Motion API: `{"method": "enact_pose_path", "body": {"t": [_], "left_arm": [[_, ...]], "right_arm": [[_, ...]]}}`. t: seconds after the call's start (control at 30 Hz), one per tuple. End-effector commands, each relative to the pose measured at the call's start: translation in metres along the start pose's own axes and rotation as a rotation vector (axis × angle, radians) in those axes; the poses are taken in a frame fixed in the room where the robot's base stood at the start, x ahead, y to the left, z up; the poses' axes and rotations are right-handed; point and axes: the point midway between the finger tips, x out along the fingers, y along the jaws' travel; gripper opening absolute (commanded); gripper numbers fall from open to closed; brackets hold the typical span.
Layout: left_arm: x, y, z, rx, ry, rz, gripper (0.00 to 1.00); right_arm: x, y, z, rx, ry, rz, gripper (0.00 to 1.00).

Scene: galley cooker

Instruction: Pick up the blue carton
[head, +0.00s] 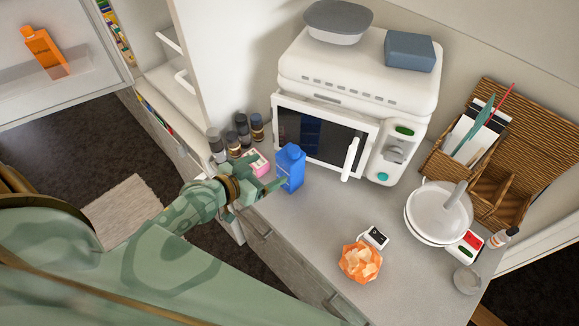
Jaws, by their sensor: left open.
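The blue carton (290,168) stands upright on the grey counter in the head view, in front of the left side of the white microwave. My left gripper (268,188) is open just to the left of the carton, its fingers pointing at the carton's lower left side. I cannot tell whether a finger touches it. My right gripper does not show.
A small pink box (259,163) and several dark-lidded jars (242,130) stand close behind the gripper. The microwave (325,133) is behind the carton. The middle counter is clear.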

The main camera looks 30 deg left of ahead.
Motion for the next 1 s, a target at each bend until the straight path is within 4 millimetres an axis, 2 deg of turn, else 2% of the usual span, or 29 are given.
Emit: {"method": "enact_pose_path", "body": {"t": [0.03, 0.1, 0.37, 0.53, 0.6, 0.7, 0.9, 0.93, 1.0], "left_arm": [[0.013, 0.0, 0.0, -0.003, 0.003, 0.0, 0.82], [0.026, 0.001, 0.0, -0.002, 0.002, 0.0, 0.82], [0.05, 0.001, -0.003, -0.002, 0.001, 0.0, 0.82], [0.077, 0.002, -0.013, -0.003, 0.001, 0.001, 0.82], [0.088, 0.002, -0.01, -0.001, 0.0, 0.0, 0.82], [0.095, 0.002, -0.01, -0.001, -0.001, 0.001, 0.82], [0.095, 0.002, -0.01, 0.0, 0.0, 0.001, 0.82], [0.095, 0.002, -0.01, 0.0, 0.0, 0.001, 0.79], [0.095, 0.002, -0.01, 0.0, -0.001, 0.001, 0.6]], "right_arm": [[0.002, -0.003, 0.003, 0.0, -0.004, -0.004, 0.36], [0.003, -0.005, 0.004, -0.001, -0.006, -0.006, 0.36], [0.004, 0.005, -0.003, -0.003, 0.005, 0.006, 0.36], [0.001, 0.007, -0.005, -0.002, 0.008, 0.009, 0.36], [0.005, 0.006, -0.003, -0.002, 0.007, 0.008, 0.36], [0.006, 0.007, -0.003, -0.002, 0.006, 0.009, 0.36], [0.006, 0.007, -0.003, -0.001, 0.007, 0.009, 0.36], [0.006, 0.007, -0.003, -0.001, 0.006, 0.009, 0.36], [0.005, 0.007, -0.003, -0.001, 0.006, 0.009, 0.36]]}}
